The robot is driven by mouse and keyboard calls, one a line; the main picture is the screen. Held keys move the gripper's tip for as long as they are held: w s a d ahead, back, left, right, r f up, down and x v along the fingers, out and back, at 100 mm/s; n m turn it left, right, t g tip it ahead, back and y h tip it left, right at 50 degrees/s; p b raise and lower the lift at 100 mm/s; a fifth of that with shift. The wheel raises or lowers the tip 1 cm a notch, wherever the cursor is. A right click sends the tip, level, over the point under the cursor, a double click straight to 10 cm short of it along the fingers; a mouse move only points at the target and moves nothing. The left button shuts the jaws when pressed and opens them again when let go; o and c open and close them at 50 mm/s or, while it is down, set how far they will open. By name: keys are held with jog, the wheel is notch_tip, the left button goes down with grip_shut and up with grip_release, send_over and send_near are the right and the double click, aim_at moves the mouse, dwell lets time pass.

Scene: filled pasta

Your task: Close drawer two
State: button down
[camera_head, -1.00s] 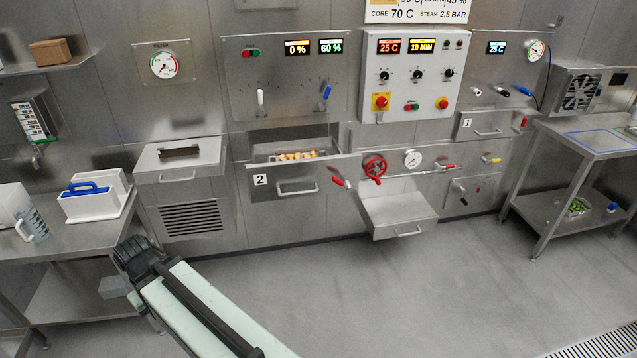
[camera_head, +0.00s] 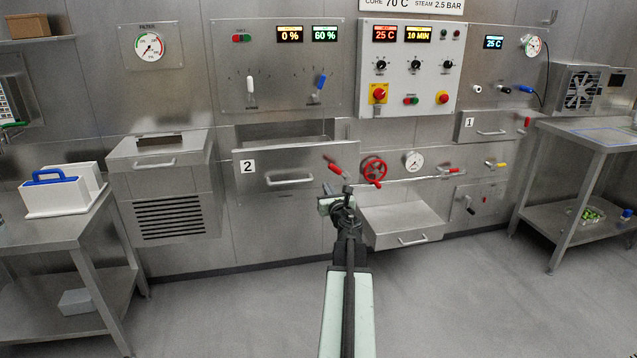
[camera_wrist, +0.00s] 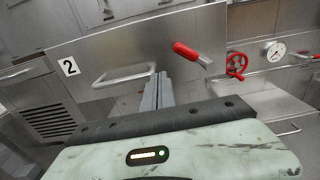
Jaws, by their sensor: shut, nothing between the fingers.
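Drawer two (camera_head: 258,172) has a steel front with a "2" label and a bar handle (camera_head: 289,181). It stands out from the wall with a gap showing above its front; its contents are hidden. My gripper (camera_head: 346,190) is in front of the right end of the drawer front. In the wrist view my shut, empty fingers (camera_wrist: 157,83) point at the drawer front (camera_wrist: 115,45), just right of its handle (camera_wrist: 124,77). I cannot tell whether they touch it.
A red-handled lever (camera_head: 334,168) and a red valve wheel (camera_head: 374,170) are close by on the right. A side table (camera_head: 60,235) stands at left and another (camera_head: 590,150) at right. The floor between is clear.

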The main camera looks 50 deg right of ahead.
aim_at(316, 167)
jog(key=x, duration=1.4)
jog(key=shift+w+r, duration=0.1)
